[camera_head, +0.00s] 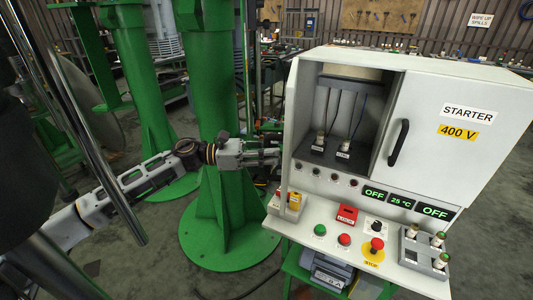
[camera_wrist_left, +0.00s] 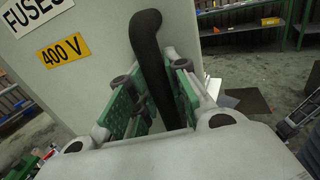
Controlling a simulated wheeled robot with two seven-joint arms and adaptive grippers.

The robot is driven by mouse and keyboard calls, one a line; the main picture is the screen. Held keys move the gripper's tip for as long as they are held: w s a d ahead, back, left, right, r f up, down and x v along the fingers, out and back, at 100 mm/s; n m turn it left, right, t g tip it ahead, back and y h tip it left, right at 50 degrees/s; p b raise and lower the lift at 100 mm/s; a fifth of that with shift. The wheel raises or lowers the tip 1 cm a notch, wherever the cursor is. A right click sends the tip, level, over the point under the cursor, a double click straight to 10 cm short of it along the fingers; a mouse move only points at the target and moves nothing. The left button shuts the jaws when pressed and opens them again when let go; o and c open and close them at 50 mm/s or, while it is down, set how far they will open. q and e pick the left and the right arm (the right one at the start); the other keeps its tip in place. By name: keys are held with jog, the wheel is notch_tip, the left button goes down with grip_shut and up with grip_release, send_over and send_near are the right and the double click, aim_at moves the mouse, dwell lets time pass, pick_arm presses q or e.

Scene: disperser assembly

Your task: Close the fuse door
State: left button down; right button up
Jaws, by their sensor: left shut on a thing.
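The fuse door (camera_wrist_left: 90,50) fills the left of the left wrist view, a pale panel marked FUSES and 400 V. Its black curved handle (camera_wrist_left: 150,60) stands between my left gripper's green-padded fingers (camera_wrist_left: 155,105), which are shut on it. In the head view, my left gripper (camera_head: 278,157) is at the left side of the grey cabinet (camera_head: 430,62). The fuse compartment (camera_head: 348,100) is open at the front, with two fuse-like parts inside. The fuse door is seen nearly edge-on there, so its face is hidden. My right gripper is not in view.
The starter door (camera_head: 460,85) with a black handle is shut on the right. Below is a sloping panel with buttons, a red emergency stop (camera_head: 377,244) and a grey holder (camera_head: 412,250) with several fuses. A green column (camera_head: 213,100) stands behind my left arm.

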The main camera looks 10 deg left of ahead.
pick_arm(q)
jog(key=c, duration=1.4)
grip_release()
jog(key=shift+s, duration=0.1)
jog(key=shift+o, duration=0.2)
jog(key=s+a, duration=0.2)
jog(key=a, duration=0.9)
jog(key=shift+a, duration=0.4)
